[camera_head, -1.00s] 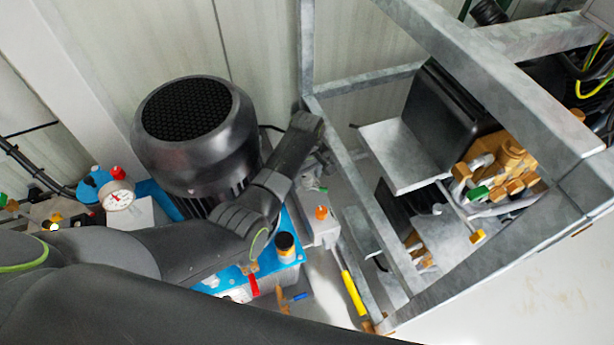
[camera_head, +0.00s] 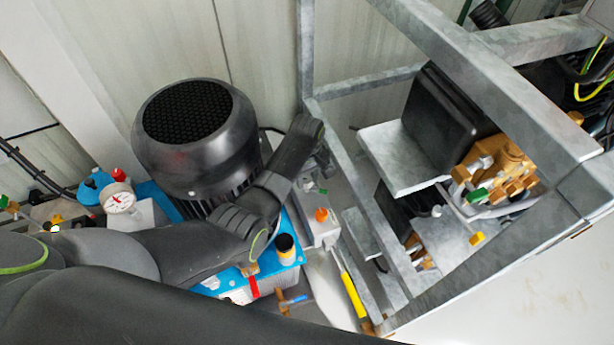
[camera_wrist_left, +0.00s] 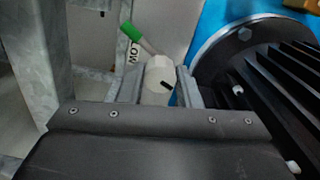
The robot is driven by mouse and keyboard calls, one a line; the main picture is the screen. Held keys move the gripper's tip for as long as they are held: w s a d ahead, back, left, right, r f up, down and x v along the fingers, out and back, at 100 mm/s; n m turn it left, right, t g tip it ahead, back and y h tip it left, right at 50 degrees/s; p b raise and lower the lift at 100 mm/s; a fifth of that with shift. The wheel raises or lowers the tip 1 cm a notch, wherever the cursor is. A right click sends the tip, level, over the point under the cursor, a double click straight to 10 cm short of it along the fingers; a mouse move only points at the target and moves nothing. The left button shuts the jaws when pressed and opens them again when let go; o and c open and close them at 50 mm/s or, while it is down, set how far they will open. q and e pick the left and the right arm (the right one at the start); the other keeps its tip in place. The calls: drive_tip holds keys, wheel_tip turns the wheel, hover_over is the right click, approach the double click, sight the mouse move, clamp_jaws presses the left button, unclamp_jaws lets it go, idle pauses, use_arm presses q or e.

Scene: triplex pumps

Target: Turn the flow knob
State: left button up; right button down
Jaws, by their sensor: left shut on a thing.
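The flow knob (camera_wrist_left: 158,82) is a pale, off-white knob with a dark mark on its face, seen in the left wrist view. My left gripper (camera_wrist_left: 160,92) has one finger on each side of it and is shut on it. A short lever with a green tip (camera_wrist_left: 131,32) sticks out just beyond the knob, in front of a label of which only "OW" shows. In the head view my left gripper (camera_head: 324,165) is small, beside the galvanized frame; the knob is not clear there. My right gripper is not in view.
A large black motor (camera_head: 195,135) stands left of the gripper, its finned side close by in the wrist view. The galvanized frame (camera_head: 362,185) is close on the right. A pressure gauge (camera_head: 118,199), an orange cap (camera_head: 321,214) and a yellow handle (camera_head: 353,295) are nearby.

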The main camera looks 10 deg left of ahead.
use_arm(q)
drive_tip(key=m+p, duration=0.3)
drive_tip(key=shift+r, duration=0.2)
drive_tip(key=m+p, duration=0.2)
drive_tip(key=m, duration=0.1)
drive_tip(key=m+p, duration=0.1)
drive_tip(key=m, duration=0.3)
drive_tip(key=shift+f+m, duration=0.15)
drive_tip(key=shift+m, duration=0.25)
drive_tip(key=shift+m+p, duration=0.35)
drive_tip(key=shift+m, duration=0.25)
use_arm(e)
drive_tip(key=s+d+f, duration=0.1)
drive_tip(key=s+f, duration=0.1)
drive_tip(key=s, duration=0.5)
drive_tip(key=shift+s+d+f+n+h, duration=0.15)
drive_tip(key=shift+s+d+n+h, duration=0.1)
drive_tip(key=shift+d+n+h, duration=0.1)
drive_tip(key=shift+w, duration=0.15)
use_arm(q)
drive_tip(key=o, duration=1)
drive_tip(key=shift+c, duration=0.2)
